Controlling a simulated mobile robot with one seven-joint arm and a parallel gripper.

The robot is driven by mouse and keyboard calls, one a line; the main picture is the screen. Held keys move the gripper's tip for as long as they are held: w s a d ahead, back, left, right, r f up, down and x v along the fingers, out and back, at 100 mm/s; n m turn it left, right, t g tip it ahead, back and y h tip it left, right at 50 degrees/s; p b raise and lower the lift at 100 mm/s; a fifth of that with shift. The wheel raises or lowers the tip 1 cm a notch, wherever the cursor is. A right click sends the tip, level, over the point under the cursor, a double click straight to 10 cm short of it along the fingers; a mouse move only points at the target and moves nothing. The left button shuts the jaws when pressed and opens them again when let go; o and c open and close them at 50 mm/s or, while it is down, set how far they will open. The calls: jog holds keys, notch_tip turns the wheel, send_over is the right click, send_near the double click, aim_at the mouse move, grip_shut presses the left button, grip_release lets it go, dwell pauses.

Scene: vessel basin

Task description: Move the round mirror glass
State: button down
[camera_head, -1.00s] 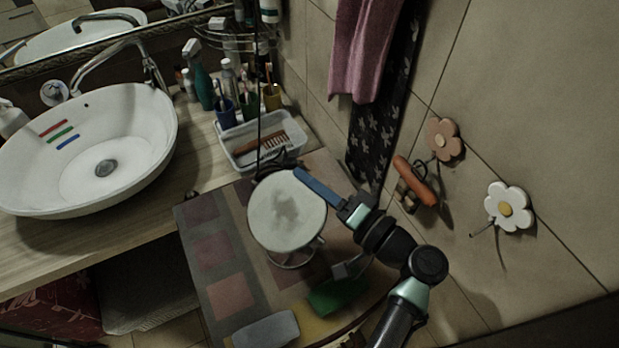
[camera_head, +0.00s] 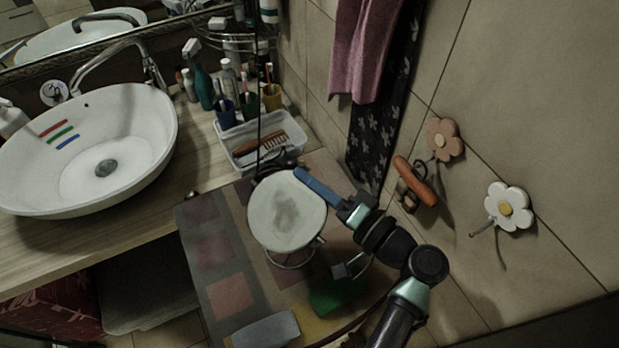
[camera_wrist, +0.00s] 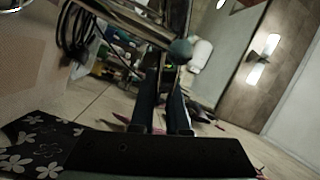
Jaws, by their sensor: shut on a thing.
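The round mirror glass (camera_head: 287,211) is a pale disc with a thin rim on a wire stand (camera_head: 291,260), on the patterned mat (camera_head: 232,292). My gripper (camera_head: 299,174) reaches in from the right, and its blue fingers end at the upper right rim of the mirror. In the wrist view the two dark fingers (camera_wrist: 164,96) point up at a dark bar with a rounded grey-green knob (camera_wrist: 180,50). The fingers are shut on the mirror's edge. The exact contact is hard to make out in the dim wrist view.
A white basin (camera_head: 60,185) stands on the wooden counter at left. A white tray with a brush (camera_head: 262,152), cups and bottles stand behind the mirror. A green object (camera_head: 338,294) and a grey box (camera_head: 264,330) lie nearby. The tiled wall (camera_head: 545,120) with flower hooks bounds the right.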

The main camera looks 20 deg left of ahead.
jog(key=shift+b, duration=0.4)
jog(key=shift+s+n+b, duration=0.1)
jog(key=shift+n+b, duration=0.25)
jog(key=shift+n, duration=0.05)
jog(key=shift+r, duration=0.25)
jog(key=c, duration=0.9)
grip_release()
jog(key=b+v, duration=0.4)
jog(key=v, duration=0.9)
